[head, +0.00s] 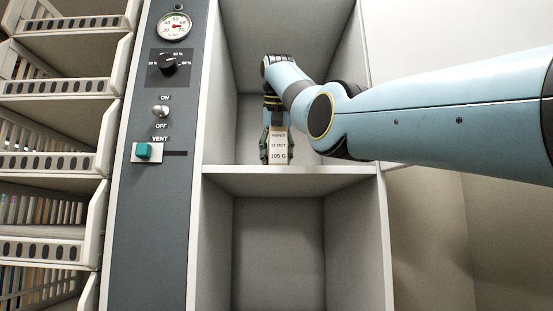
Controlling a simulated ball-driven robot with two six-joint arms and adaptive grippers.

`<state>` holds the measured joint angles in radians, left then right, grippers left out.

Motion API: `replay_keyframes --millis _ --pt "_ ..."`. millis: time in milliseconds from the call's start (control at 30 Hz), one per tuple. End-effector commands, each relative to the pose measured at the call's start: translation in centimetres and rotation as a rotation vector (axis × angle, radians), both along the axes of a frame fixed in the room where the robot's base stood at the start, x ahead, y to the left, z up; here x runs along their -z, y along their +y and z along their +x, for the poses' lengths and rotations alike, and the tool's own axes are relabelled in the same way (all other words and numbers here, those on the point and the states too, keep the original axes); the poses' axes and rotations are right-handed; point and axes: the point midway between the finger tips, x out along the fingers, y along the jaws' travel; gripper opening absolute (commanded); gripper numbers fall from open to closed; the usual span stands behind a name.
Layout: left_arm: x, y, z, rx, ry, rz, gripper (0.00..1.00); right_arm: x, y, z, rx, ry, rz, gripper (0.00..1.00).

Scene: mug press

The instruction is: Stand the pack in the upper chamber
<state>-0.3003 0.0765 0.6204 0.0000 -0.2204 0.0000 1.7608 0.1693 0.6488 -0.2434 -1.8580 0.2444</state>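The pack (279,146) is a small pale box with dark print, the lowest line reading 105 G. It is upright inside the upper chamber (344,130), with its lower end close to the chamber's floor near the front edge. I cannot tell whether it touches the floor. My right gripper (277,157) points down from above, with one dark finger at each side of the pack. The fingers look closed against its sides, and the gripper covers the pack's upper part. My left gripper is not in view.
A lower chamber (279,245) below the shelf (300,181) is empty. A grey panel (155,230) at the left carries a gauge (174,27), a dial (168,64), an ON/OFF switch (161,111) and a teal VENT slider (143,151). White racks (45,250) stand farther left.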

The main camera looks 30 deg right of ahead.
Motion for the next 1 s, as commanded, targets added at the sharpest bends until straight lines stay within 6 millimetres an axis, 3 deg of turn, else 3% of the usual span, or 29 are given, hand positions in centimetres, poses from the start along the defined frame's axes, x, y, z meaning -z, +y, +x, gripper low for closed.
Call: replay_keyframes --millis 100,133,300,667,1000 --pt "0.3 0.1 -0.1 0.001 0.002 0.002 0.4 0.3 0.0 0.0 0.001 -0.002 -0.001 0.0" --pt "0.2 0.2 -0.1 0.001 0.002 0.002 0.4 0.3 0.0 0.0 0.0 0.0 0.0 0.41" --pt "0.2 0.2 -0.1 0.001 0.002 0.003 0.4 0.2 0.0 0.0 0.0 0.0 0.0 0.61" --pt "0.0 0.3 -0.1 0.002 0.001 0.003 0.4 -0.5 0.1 -0.2 0.0 -0.002 0.0 0.61" --pt "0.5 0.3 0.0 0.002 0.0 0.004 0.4 -6.5 2.2 -3.5 -0.001 -0.003 -0.001 0.61"
